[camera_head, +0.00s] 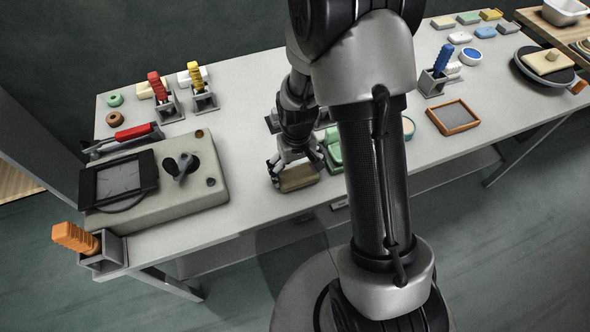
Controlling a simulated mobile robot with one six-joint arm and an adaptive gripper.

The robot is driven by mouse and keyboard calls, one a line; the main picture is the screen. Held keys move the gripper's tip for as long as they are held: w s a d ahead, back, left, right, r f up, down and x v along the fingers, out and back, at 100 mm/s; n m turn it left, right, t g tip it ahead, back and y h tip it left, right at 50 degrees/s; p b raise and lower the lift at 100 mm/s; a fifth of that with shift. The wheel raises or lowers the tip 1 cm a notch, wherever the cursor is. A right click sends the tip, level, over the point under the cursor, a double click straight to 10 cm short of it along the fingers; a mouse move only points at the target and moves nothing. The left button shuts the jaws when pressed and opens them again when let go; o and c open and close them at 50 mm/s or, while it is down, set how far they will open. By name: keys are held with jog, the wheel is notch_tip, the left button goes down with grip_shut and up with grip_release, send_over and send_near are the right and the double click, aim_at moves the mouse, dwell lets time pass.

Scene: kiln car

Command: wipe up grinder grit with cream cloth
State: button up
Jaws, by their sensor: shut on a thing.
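My gripper (292,172) is low over the front middle of the table. It is shut on a tan, block-shaped pad (299,179), which looks like a folded cloth in shade. I cannot tell surely whether it is the cream cloth, or whether it touches the table. A cream pad (549,61) also lies on a round black plate (526,66) at the far right. I cannot make out any grit on the table. My arm hides part of the table's middle.
A beige machine (205,190) with a black square plate stands left on the table (250,85). A wood-framed tray (453,117) is right of my arm. A green object (333,148) is close beside my gripper.

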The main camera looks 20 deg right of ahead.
jog(key=shift+w, duration=1)
jog(key=shift+a, duration=1.5)
jog(key=shift+a, duration=0.15)
jog(key=shift+a, duration=1.4)
jog(key=shift+s, duration=0.1)
